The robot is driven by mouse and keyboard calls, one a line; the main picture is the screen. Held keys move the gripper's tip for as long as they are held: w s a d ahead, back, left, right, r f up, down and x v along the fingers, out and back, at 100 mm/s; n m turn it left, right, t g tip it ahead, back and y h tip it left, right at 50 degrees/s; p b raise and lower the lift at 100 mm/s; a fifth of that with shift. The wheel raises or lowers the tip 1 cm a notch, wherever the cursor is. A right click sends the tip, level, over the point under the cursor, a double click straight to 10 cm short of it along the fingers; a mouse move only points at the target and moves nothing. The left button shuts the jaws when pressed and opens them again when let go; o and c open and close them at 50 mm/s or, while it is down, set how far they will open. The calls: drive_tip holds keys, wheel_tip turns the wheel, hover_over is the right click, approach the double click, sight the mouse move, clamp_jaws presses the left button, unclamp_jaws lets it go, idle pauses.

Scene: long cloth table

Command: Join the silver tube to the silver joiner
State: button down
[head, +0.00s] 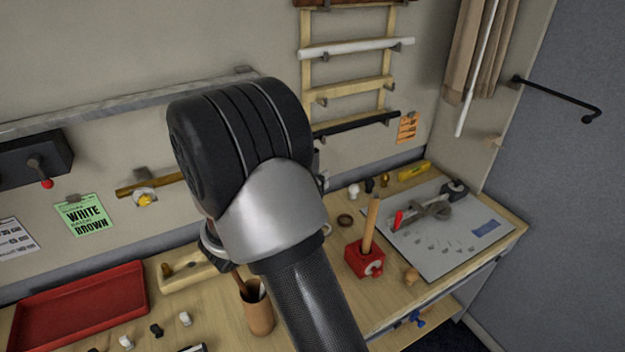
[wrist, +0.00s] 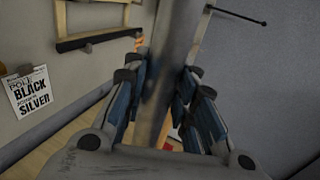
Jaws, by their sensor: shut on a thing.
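In the wrist view my gripper (wrist: 163,88) is shut on a grey tube, which I take to be the silver tube (wrist: 175,40). The tube runs up between the blue finger pads and out of the top of the picture. Its lower end is hard to make out. In the head view my arm hides the gripper and the tube. I cannot pick out the silver joiner for certain in either view.
A red block (head: 366,260) holds an upright wooden rod (head: 371,222). A grey clamp with a red handle lies on a pale mat (head: 445,255). A cup (head: 258,310) and a red tray (head: 85,303) stand left. A wall rack (head: 345,90) holds poles.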

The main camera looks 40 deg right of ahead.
drive_tip(key=shift+f+b, duration=2.2)
drive_tip(key=shift+f, duration=0.7)
drive_tip(key=shift+f+b, duration=1.45)
drive_tip(key=shift+f, duration=0.5)
drive_tip(key=shift+r, duration=0.2)
drive_tip(key=shift+r+p, duration=1.4)
drive_tip(key=shift+r, duration=0.1)
drive_tip(key=shift+f+b, duration=1.2)
drive_tip(key=shift+f, duration=0.45)
